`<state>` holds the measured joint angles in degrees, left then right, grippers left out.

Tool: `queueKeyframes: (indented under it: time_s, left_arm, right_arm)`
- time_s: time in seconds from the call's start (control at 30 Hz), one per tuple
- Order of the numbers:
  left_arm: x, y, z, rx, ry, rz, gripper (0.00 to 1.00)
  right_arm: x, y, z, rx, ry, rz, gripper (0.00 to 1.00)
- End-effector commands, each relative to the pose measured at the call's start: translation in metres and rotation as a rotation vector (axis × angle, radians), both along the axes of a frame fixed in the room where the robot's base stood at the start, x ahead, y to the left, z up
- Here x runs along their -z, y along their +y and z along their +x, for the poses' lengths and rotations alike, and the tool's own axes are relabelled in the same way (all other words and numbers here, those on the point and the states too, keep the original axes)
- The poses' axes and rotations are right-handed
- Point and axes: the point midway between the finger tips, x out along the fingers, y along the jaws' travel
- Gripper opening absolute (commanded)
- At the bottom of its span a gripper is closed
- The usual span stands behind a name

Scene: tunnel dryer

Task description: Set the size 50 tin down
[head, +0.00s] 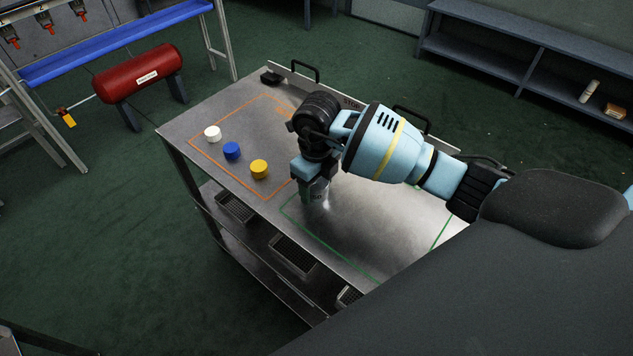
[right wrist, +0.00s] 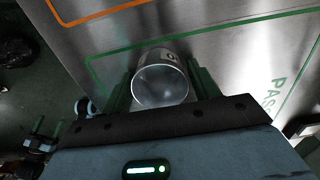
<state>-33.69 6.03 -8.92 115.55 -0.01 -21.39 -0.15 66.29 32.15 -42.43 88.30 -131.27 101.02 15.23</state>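The size 50 tin (head: 317,195) is a small shiny metal cup with a dark "50" on its side. My right gripper (right wrist: 161,84) points down over the steel table (head: 365,235), its two green fingers on either side of the tin. In the right wrist view I look into the tin's open, empty-looking mouth (right wrist: 160,86), and the fingers appear to touch its sides. The tin is upright, near the left corner of the green outline (head: 340,254). I cannot tell whether its base touches the table.
A white cap (head: 212,133), a blue cap (head: 232,150) and a yellow cap (head: 259,169) stand inside the orange outline (head: 225,173) on the table's left part. Most of the green-outlined area is bare. Black handles (head: 306,69) rise at the back edge.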

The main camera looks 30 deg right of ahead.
Motion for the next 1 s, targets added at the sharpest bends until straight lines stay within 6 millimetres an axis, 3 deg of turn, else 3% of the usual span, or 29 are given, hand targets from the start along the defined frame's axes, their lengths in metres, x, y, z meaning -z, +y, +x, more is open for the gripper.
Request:
queueKeyframes:
  time_s: [0.47,1.0]
  left_arm:
    - [-0.002,0.0,0.002,0.0,-0.004,-0.001,0.71]
    - [-0.009,0.0,0.006,-0.001,-0.016,-0.001,0.71]
  right_arm:
    - [-0.008,0.0,0.001,0.0,-0.002,0.001,0.71]
    - [-0.104,0.0,0.001,0.001,-0.002,0.0,0.71]
